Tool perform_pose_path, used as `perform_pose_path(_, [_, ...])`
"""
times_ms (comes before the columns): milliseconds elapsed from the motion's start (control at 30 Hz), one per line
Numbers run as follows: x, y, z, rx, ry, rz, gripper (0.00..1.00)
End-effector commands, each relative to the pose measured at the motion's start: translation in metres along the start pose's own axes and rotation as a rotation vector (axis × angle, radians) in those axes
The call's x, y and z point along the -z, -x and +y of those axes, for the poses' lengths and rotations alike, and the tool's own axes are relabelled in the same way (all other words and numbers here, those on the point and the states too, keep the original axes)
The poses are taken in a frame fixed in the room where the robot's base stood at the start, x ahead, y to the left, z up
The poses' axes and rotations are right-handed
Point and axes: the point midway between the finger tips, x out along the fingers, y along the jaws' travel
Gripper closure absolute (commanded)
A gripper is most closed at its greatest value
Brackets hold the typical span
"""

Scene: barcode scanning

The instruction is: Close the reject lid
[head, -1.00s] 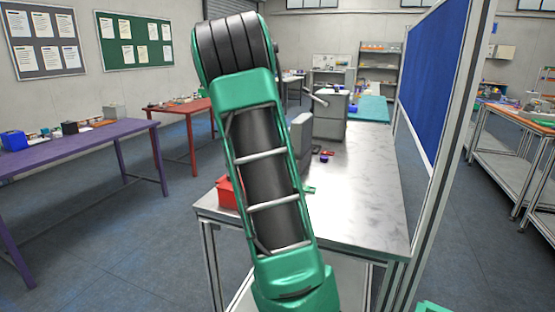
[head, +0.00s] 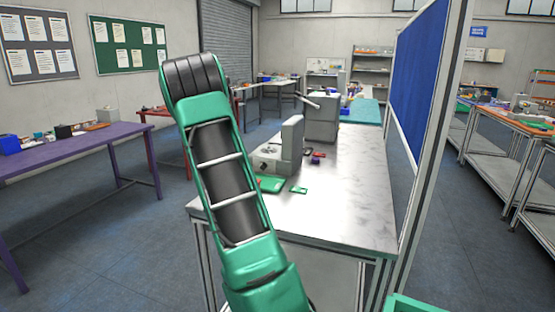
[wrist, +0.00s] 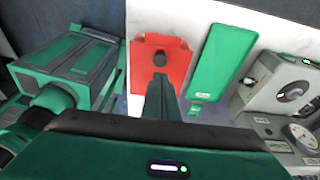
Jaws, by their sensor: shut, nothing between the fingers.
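A red box-like thing (wrist: 143,72), likely the reject bin with its lid, stands on the pale table top in the wrist view. A dark round spot shows near its middle; I cannot tell if it is a knob or a hole. I cannot tell how far the lid is open. My gripper (wrist: 160,82) is shut and empty, its fingertips overlapping the red thing's near part in the picture. I cannot tell if they touch it. In the head view my arm hides the red thing and my gripper.
A green flat panel (wrist: 222,62) lies right of the red thing, with a grey device (wrist: 285,92) beyond it. The light worktable (head: 345,205) is clear on its right side. A blue partition (head: 418,75) stands along its right edge. A purple table (head: 85,148) stands left.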

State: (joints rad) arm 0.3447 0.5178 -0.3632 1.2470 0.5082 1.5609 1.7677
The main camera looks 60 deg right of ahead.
Motion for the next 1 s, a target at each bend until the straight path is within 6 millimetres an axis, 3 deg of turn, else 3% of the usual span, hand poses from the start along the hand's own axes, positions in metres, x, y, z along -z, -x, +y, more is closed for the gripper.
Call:
perform_pose_path(433, [-0.038, -0.037, -0.001, -0.001, 0.0, 0.0, 1.0])
perform_pose_path(700, [-0.046, -0.051, -0.001, -0.002, -0.001, 0.003, 1.0])
perform_pose_path(1000, [-0.048, -0.052, -0.001, -0.001, -0.001, 0.001, 1.0])
